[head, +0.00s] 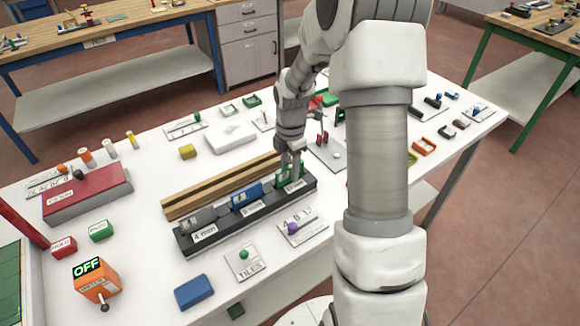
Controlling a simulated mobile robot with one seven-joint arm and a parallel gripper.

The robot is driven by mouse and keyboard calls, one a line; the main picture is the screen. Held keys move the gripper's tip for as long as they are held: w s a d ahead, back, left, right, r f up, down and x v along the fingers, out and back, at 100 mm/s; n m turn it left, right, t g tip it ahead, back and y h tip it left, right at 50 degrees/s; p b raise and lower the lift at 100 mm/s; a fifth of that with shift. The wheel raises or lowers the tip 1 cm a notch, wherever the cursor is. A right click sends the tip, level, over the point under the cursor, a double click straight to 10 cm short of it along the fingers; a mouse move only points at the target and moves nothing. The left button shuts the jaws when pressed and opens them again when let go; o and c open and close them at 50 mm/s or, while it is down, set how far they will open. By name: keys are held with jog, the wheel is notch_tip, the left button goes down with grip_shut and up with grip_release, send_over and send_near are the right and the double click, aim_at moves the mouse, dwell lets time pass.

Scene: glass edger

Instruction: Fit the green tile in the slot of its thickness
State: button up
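A long black slotted block (250,221) lies on the white table, with white slot labels along its front. A grey tile (198,218) stands in its left slot, labelled A. A blue tile (246,195) stands in its middle slot, labelled B. The green tile (283,180) is upright at the right slot, behind the right label (294,187). My gripper (290,172) points down at the green tile, with its fingers at the tile's upper part. The view is too small to tell whether the fingers press on it or how deep the tile sits.
Wooden strips (220,187) lie behind the block. In front are a tile plate with a green knob (244,254), a plate with a purple knob (293,227) and a blue block (194,292). An orange OFF box (96,282) and red case (87,190) stand left.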

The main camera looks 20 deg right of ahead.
jog(key=shift+r, duration=0.1)
notch_tip(320, 180, up, 17)
jog(key=p, duration=0.1)
jog(key=shift+s, duration=0.25)
dwell(0.3)
jog(key=shift+r, duration=0.2)
dwell(0.3)
